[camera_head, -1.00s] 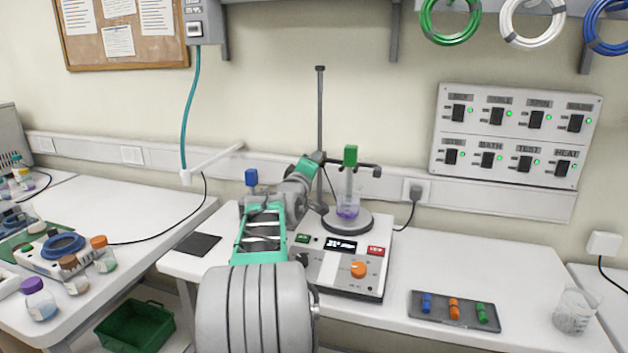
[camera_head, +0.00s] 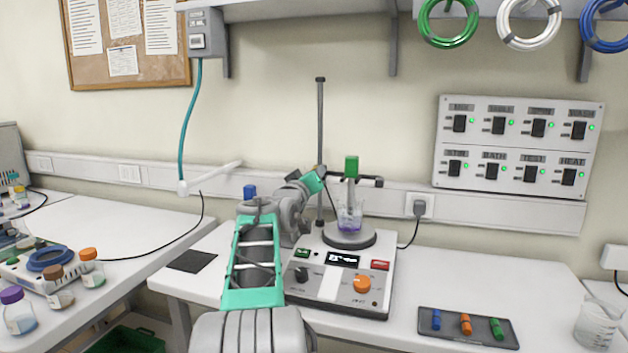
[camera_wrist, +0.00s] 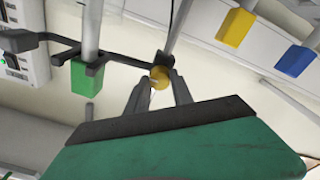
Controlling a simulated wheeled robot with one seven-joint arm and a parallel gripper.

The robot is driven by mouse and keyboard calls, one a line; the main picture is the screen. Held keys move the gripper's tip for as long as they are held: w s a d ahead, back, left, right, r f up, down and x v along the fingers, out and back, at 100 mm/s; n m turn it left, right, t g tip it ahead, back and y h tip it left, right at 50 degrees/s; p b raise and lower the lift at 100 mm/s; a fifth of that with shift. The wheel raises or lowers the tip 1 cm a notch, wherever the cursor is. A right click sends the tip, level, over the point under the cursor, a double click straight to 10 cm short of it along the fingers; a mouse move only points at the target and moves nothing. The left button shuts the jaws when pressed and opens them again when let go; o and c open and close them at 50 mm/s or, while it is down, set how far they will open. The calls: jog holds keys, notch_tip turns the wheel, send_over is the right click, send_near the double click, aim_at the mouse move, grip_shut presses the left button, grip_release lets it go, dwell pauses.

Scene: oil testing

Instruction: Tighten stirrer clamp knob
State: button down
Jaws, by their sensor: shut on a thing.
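The stirrer clamp (camera_wrist: 88,54) is a dark bracket on the upright rod (camera_head: 320,115), with a green block (camera_head: 351,166) above a beaker (camera_head: 349,216) of purple liquid. The yellow round clamp knob (camera_wrist: 159,73) shows in the wrist view, where the clamp arm meets the rod. My gripper (camera_wrist: 161,88) is shut on this knob, one grey finger on each side. In the head view my gripper (camera_head: 322,177) reaches the rod from the left and hides the knob. The wrist view also shows the green block (camera_wrist: 86,78).
A tray (camera_head: 467,339) of coloured pieces and a glass beaker (camera_head: 597,325) are on the right. The bench between base and tray is clear.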

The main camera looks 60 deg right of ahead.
jog(key=shift+f, duration=0.35)
jog(key=c, duration=1.5)
grip_release()
jog(key=shift+c, duration=0.2)
jog(key=o, duration=0.4)
jog(key=shift+r, duration=0.25)
jog(key=shift+o, duration=0.2)
jog(key=shift+a, duration=0.15)
jog(key=s+a, duration=0.1)
jog(key=a, duration=0.6)
jog(key=shift+a+f+b, duration=0.25)
jog(key=shift+b, duration=0.2)
jog(key=shift+s, duration=0.1)
